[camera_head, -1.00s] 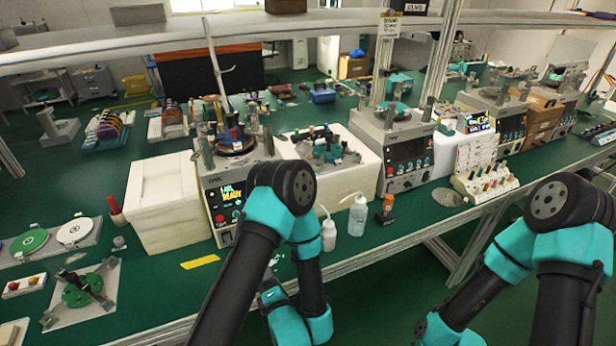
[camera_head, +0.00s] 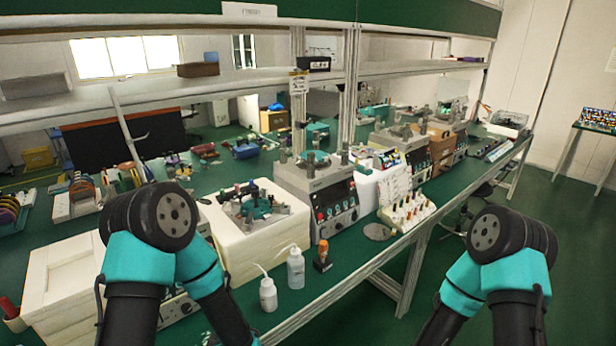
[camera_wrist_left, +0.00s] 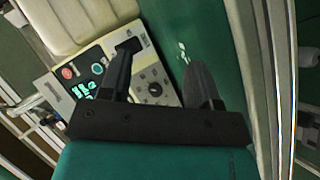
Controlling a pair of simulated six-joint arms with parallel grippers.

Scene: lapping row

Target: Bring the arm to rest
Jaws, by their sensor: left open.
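My left gripper (camera_wrist_left: 164,75) shows in the left wrist view, its two dark fingers apart with nothing between them. It hangs over the green bench top (camera_wrist_left: 213,35), beside a lapping machine's control panel (camera_wrist_left: 95,72) with red and green buttons and a knob. In the head view my left arm (camera_head: 160,250) comes in at the lower left and bends downward; its gripper is out of the frame. My right arm (camera_head: 495,265) is at the lower right, over the floor beyond the bench edge, and its gripper is not in view.
Two white squeeze bottles (camera_head: 267,293) (camera_head: 296,268) and an orange-capped item (camera_head: 322,256) stand near the bench's front edge. A white box (camera_head: 65,275) is at the left. Another lapping machine (camera_head: 325,190) stands behind the bottles. The floor at the right (camera_head: 570,230) is open.

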